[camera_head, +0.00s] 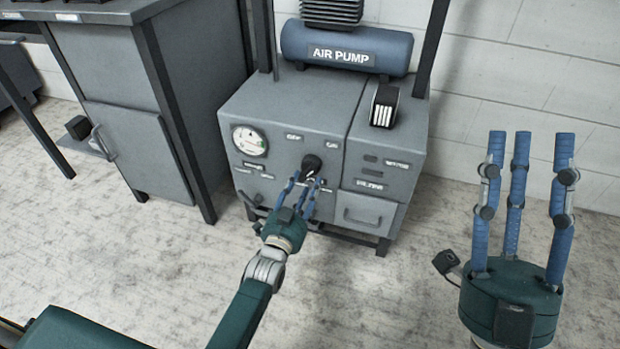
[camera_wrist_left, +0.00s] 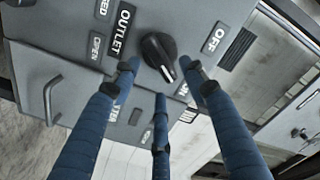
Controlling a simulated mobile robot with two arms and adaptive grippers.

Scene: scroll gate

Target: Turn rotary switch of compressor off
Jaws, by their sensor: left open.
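The compressor (camera_head: 286,108) is a grey cabinet with a black rotary switch (camera_head: 311,164) on its front panel. The switch also shows in the left wrist view (camera_wrist_left: 158,52), its white mark pointing roughly toward the ON label (camera_wrist_left: 183,89); the OFF label (camera_wrist_left: 213,39) is at upper right. My left gripper (camera_head: 303,180) is in front of the switch, its three blue fingers open. In the left wrist view its fingertips (camera_wrist_left: 165,88) are near the knob, and I cannot tell whether any touches it. My right gripper (camera_head: 525,135) is open and empty, fingers up, at the right.
A blue AIR PUMP tank (camera_head: 345,48) is on top of the cabinet, between dark posts. A round gauge (camera_head: 249,141) is left of the switch. A grey workbench cabinet (camera_head: 140,150) stands at left. The floor in front is clear.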

